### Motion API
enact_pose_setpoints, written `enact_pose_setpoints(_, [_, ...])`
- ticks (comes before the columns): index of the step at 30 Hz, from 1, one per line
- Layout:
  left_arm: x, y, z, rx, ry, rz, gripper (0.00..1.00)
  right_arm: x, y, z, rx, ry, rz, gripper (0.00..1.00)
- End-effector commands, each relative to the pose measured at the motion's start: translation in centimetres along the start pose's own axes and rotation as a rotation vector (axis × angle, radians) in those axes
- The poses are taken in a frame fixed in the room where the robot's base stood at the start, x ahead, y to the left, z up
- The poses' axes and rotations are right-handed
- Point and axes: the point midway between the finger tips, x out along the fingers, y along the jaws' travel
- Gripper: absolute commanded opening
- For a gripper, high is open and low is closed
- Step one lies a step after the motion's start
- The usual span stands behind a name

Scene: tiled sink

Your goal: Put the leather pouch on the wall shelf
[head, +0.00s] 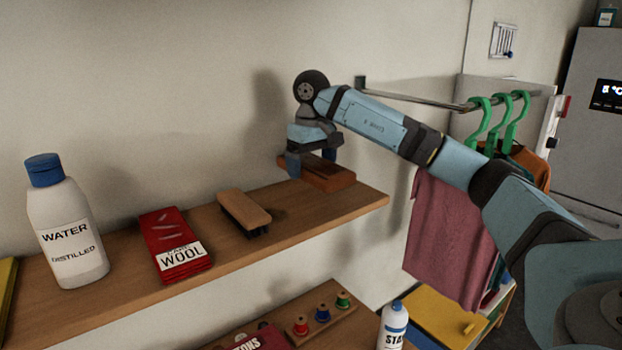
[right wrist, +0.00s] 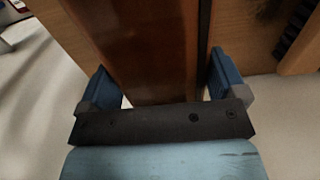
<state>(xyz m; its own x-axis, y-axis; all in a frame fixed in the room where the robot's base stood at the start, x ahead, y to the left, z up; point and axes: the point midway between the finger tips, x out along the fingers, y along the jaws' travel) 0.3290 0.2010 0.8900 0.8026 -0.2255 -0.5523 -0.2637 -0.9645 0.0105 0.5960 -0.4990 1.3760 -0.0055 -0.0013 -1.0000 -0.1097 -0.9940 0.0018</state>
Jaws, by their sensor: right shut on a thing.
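The leather pouch (head: 328,176) is a flat reddish-brown piece at the right end of the wall shelf (head: 310,213). My right gripper (head: 311,164) is above it, with its blue fingers on either side, shut on it. In the right wrist view the pouch (right wrist: 150,50) runs between the two fingers, with the wooden shelf (right wrist: 235,40) beneath. The pouch lies flat over the shelf board; I cannot tell whether it bears fully on it. My left gripper is not in view.
A brush (head: 245,209), a red wool packet (head: 174,243) and a water bottle (head: 67,228) stand along the shelf, left of the pouch. A rail (head: 420,98) with green hangers and clothes is at the right. Spools (head: 322,314) and a white bottle (head: 393,328) are below.

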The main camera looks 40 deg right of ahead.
Motion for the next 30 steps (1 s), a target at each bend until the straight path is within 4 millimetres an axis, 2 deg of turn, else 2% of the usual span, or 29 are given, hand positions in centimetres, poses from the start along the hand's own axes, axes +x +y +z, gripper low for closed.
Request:
enact_pose_setpoints(5, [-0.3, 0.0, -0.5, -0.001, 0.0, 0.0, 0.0, 1.2, 0.1, 0.1, 0.002, 0.001, 0.0, 0.55])
enact_pose_setpoints(11, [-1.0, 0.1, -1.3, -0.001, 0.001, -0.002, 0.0, 4.0, 0.0, 0.1, 0.001, 0.0, -0.001, 0.55])
enact_pose_setpoints(14, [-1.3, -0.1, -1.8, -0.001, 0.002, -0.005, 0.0, 4.5, 0.1, -0.3, 0.002, 0.001, -0.001, 0.55])
enact_pose_setpoints(25, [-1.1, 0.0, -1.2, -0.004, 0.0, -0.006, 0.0, 5.1, 0.1, -0.3, 0.001, 0.003, -0.001, 0.55])
enact_pose_setpoints(26, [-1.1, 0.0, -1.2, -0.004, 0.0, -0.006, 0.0, 5.2, 0.1, -0.3, 0.001, 0.002, -0.001, 0.93])
enact_pose_setpoints(27, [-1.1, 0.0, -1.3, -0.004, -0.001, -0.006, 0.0, 5.1, 0.0, -0.3, 0.001, 0.002, -0.001, 1.0])
enact_pose_setpoints(30, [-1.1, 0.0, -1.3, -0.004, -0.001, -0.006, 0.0, 5.1, 0.0, -0.3, 0.001, 0.002, -0.001, 1.0])
